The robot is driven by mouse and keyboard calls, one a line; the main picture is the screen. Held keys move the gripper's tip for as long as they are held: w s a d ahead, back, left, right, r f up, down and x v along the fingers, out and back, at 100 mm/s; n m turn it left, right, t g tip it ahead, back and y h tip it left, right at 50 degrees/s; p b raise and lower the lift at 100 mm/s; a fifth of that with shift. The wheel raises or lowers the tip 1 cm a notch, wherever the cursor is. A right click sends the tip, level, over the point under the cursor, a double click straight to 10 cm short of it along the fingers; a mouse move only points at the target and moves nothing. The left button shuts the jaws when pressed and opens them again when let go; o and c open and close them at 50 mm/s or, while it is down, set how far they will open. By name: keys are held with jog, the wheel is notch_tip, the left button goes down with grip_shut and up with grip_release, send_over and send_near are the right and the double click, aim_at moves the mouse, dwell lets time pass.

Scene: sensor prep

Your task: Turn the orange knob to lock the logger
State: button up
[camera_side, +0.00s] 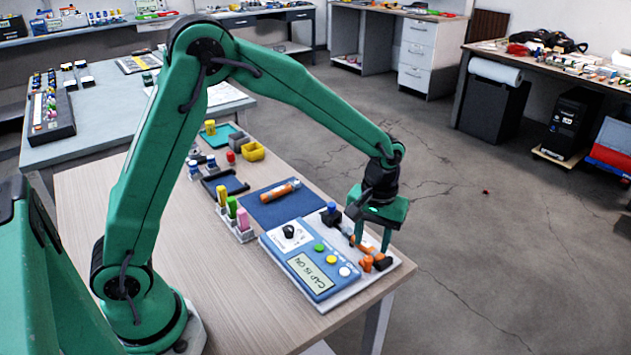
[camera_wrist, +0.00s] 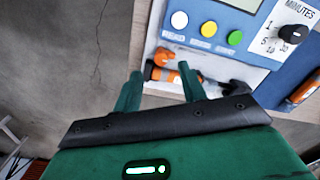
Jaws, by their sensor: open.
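The logger is a blue and white unit (camera_side: 312,278) on a pale base at the table's front right. A black and orange cylindrical probe (camera_wrist: 165,75) lies alongside the knob. My gripper (camera_side: 371,248) points down over the base's right side, fingers apart. In the wrist view, its fingertips (camera_wrist: 160,70) straddle the probe's orange end near the knob. I cannot tell whether they touch anything.
A black dial (camera_side: 289,231) and green, yellow and white buttons are on the logger's face. A blue mat (camera_side: 278,206) with an orange tube (camera_side: 280,191) lies behind. A rack of coloured markers (camera_side: 234,219) stands to the left. The table edge is close on the right.

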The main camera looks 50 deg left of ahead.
aim_at(369, 258)
jog(key=shift+f, duration=2.25)
grip_shut()
